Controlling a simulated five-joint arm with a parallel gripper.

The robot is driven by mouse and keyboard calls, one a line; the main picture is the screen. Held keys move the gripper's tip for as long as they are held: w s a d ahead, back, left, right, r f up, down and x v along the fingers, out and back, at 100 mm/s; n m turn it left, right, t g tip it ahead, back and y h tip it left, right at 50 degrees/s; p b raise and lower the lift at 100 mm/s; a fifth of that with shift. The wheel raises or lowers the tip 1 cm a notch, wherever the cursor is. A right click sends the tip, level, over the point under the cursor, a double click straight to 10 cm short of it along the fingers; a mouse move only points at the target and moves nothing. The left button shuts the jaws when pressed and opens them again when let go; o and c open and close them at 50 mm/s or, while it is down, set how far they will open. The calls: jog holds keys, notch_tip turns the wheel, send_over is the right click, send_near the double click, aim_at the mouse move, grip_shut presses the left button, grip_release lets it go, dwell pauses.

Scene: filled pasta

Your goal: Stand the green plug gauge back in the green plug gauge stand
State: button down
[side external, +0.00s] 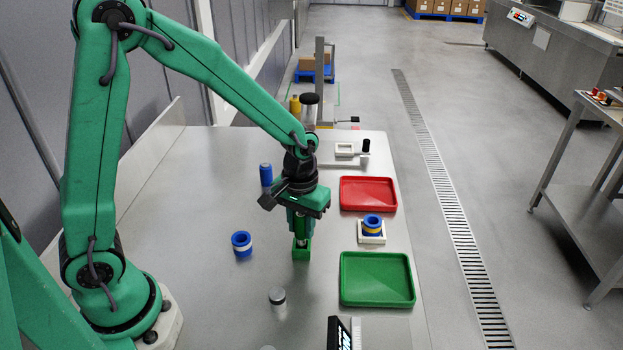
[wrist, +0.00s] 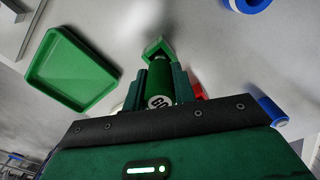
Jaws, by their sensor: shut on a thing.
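My gripper (side external: 301,222) points down over the middle of the steel table, and its jaws (wrist: 160,85) are shut on the green plug gauge. The green plug gauge stand (side external: 301,254) is a small green block on the table directly below the jaws. It also shows just beyond the gauge's far end in the wrist view (wrist: 156,46). The gauge looks upright and lined up with the stand; I cannot tell how deep it sits in it.
A green tray (side external: 377,302) and a red tray (side external: 368,206) lie to the right.

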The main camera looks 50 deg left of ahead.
jog(key=shift+f, duration=0.55)
dwell(0.4)
jog(key=c, duration=1.1)
grip_release()
jog(key=shift+o, duration=0.2)
jog(key=shift+r, duration=0.1)
jog(key=shift+r, duration=3.85)
